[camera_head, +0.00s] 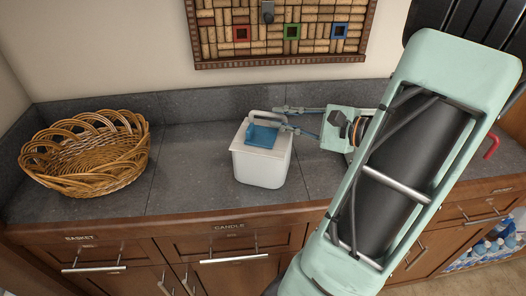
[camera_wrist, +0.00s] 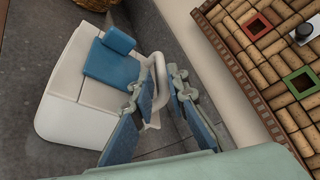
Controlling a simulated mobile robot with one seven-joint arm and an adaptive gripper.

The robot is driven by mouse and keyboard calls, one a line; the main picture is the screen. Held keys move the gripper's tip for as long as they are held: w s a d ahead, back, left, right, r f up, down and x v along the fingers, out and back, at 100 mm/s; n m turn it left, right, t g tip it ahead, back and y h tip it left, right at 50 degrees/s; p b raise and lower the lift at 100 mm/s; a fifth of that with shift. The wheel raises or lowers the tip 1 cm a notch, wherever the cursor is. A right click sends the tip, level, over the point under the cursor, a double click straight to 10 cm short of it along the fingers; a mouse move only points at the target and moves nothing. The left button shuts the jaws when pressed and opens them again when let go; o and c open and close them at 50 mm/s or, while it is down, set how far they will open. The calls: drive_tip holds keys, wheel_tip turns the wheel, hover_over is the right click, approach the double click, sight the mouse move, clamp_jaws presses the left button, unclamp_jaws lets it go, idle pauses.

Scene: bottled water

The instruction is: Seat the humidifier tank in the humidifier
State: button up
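A white humidifier-like box (camera_head: 262,166) with rounded edges stands upright on the grey counter; it also shows in the wrist view (camera_wrist: 62,118). A blue block (camera_head: 262,135) sits on its top and shows in the wrist view (camera_wrist: 110,57). A thin white handle loop (camera_wrist: 158,72) rises at the box's edge. I cannot tell which part is the tank or whether it is seated. My gripper (camera_head: 287,118) is open at the box's top, its fingers apart on either side of the handle in the wrist view (camera_wrist: 160,88). Contact with the handle is unclear.
A wicker basket (camera_head: 88,155) stands at the left of the counter (camera_head: 192,180). A cork board (camera_head: 280,54) hangs on the wall behind. A red hook-shaped thing (camera_head: 491,146) shows at the right. Water bottles (camera_head: 487,247) are in the open lower right cabinet.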

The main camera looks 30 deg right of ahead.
sight(269, 113)
drive_tip(key=x, duration=0.4)
drive_tip(key=shift+w+f, duration=0.15)
drive_tip(key=shift+w, duration=0.25)
clamp_jaws()
drive_tip(key=shift+d+r, duration=0.1)
drive_tip(key=shift+r, duration=0.15)
